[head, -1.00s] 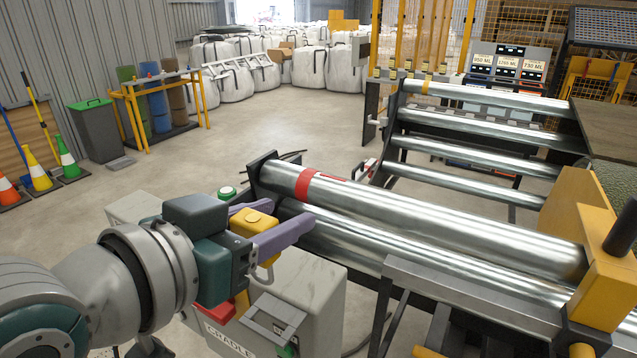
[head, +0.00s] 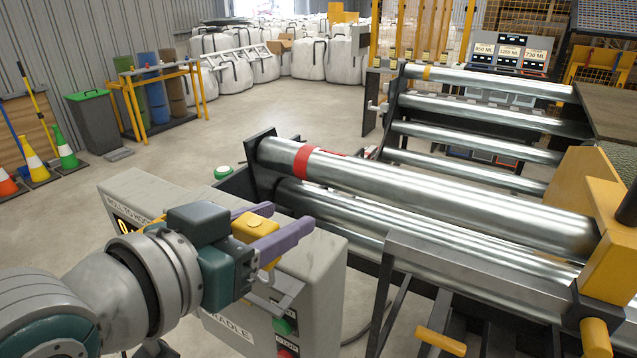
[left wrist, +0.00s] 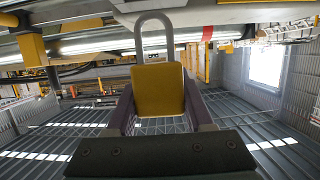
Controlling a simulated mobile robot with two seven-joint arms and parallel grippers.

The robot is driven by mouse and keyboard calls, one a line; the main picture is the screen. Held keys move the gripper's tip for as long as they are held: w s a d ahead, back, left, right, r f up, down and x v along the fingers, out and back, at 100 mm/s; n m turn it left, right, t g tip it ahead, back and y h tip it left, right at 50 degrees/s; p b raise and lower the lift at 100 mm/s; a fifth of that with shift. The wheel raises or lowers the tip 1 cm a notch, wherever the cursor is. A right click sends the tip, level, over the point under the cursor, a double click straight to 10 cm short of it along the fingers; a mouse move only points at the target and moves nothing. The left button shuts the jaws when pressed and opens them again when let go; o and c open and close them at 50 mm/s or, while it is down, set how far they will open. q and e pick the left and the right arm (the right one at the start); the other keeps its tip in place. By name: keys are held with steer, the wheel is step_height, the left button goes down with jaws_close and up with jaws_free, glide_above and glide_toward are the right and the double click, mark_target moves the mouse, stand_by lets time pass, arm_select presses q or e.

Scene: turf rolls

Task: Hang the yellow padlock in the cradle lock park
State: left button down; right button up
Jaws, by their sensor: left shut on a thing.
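My left gripper (head: 268,230) is shut on the yellow padlock (head: 250,229), whose body sits between the two purple fingers. In the left wrist view the padlock (left wrist: 158,90) fills the space between the fingers, and its grey shackle (left wrist: 154,24) points away from the palm. The gripper is in front of the grey cabinet marked CRADLE (head: 322,268). A grey metal bracket (head: 262,303) on the cabinet face shows just below the padlock. I cannot tell whether the shackle touches it, and my gripper hides part of that area. My right gripper is not in view.
A green button (head: 284,326) and a red stop button (head: 287,351) are on the cabinet below the bracket. Steel rollers (head: 430,205) in a frame stand close on the right. Open floor (head: 215,140) lies behind the cabinet; cones and a bin stand at left.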

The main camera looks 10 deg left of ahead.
mark_target(280, 275)
arm_select(q)
steer(key=shift+r+p, duration=0.1)
steer(key=shift+p, duration=0.55)
stand_by(1.2)
steer(key=shift+f+b, duration=2.05)
steer(key=shift+f, duration=0.55)
steer(key=shift+c, duration=1)
jaws_free()
steer(key=v, duration=1)
